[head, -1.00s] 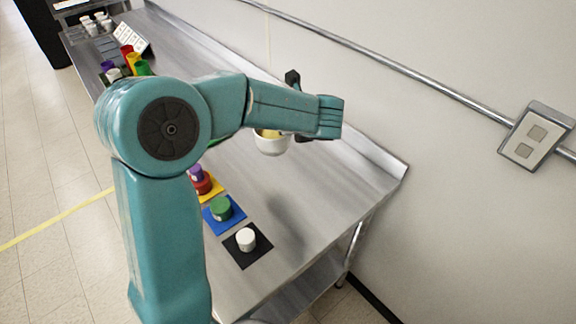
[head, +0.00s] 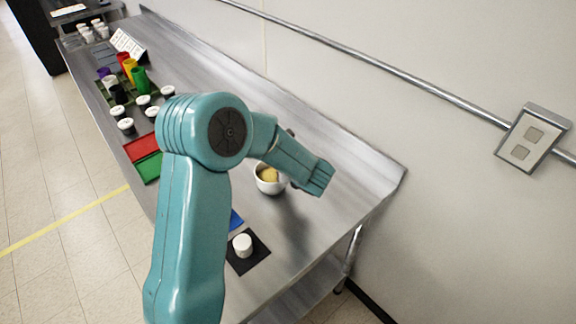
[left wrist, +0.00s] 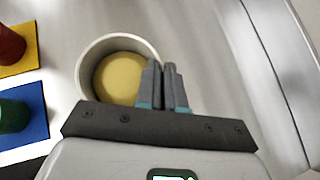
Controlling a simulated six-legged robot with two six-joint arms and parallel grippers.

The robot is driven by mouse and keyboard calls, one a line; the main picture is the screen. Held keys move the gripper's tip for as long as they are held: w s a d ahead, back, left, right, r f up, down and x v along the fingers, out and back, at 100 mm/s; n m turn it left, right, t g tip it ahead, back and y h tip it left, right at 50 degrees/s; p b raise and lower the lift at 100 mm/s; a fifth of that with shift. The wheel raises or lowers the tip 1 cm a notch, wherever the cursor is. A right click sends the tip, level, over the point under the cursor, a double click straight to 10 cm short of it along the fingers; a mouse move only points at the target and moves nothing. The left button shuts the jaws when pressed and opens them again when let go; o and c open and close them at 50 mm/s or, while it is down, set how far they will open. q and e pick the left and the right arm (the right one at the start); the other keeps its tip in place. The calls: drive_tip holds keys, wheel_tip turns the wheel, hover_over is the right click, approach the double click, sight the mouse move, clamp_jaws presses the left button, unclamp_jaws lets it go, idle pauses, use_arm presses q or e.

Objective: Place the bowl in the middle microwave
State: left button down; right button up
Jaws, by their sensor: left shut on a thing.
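The bowl (head: 262,184) is white, with something yellow inside, and sits over the right part of the steel counter in the head view. It also shows in the left wrist view (left wrist: 88,62), about upright. My left gripper (left wrist: 162,68) is shut on the bowl's right rim in that view. The head view shows only the back of this gripper, beside the bowl. I cannot tell how far the bowl is above the counter. No microwave shows in either view. My right gripper is not in view.
The steel counter (head: 335,190) runs along a wall. A white lidded jar (head: 242,244) stands on a black mat (head: 247,264). Red (head: 142,147) and green (head: 148,168) mats and several cups lie farther left. A green cylinder (left wrist: 12,114) stands on a blue mat (left wrist: 36,118).

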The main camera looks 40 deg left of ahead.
use_arm(q)
drive_tip(key=shift+f, duration=0.1)
drive_tip(key=c, duration=1.3)
unclamp_jaws()
drive_tip(key=shift+o, duration=0.2)
